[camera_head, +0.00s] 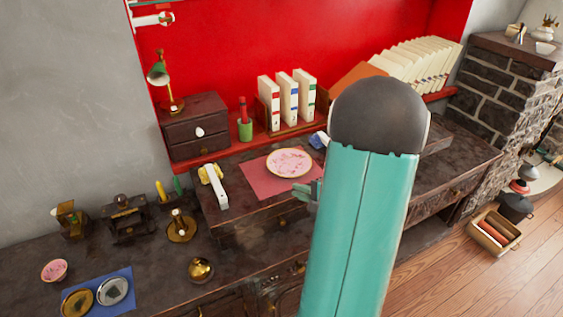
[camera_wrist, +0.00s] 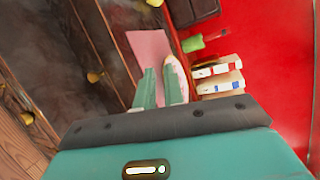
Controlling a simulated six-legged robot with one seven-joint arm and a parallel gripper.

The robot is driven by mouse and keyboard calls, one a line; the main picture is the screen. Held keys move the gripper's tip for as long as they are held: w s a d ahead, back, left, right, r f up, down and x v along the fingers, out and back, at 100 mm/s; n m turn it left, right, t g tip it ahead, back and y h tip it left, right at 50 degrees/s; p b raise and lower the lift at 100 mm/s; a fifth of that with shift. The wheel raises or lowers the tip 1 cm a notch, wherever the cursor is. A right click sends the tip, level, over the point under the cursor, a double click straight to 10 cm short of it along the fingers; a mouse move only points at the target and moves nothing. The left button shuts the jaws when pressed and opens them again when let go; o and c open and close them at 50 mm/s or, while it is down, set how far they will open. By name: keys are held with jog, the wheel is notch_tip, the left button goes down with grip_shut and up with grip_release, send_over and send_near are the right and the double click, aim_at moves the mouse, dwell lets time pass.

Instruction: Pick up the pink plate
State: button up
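The pink plate (camera_head: 290,163), with a pale rim and pink pattern, lies on a pinkish-red mat (camera_head: 262,183) on the raised desktop. My gripper (camera_head: 306,191) is just in front of the plate's near right side, partly hidden by my teal arm. In the wrist view my gripper (camera_wrist: 160,72) shows two teal fingers with a gap between them and nothing seen held. The plate's edge (camera_wrist: 183,70) shows beside the right finger, which hides part of it. The mat (camera_wrist: 150,48) shows beyond the left finger. Contact with the plate cannot be told.
A white-and-yellow object (camera_head: 216,187) lies left of the mat. Behind stand a green cup (camera_head: 245,130), upright binders (camera_head: 289,99) and a dark drawer box (camera_head: 195,127). A brass pot (camera_head: 200,270) and a blue mat (camera_head: 122,302) are on the lower surface.

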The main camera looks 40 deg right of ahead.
jog(key=s+d+f+m+h, duration=0.2)
jog(key=s+d, duration=0.1)
jog(key=d, duration=0.1)
send_near(286, 175)
jog(key=shift+h, duration=0.3)
jog(key=x, duration=0.7)
jog(key=shift+w+a+f, duration=0.15)
jog(key=shift+a, duration=0.15)
grip_shut()
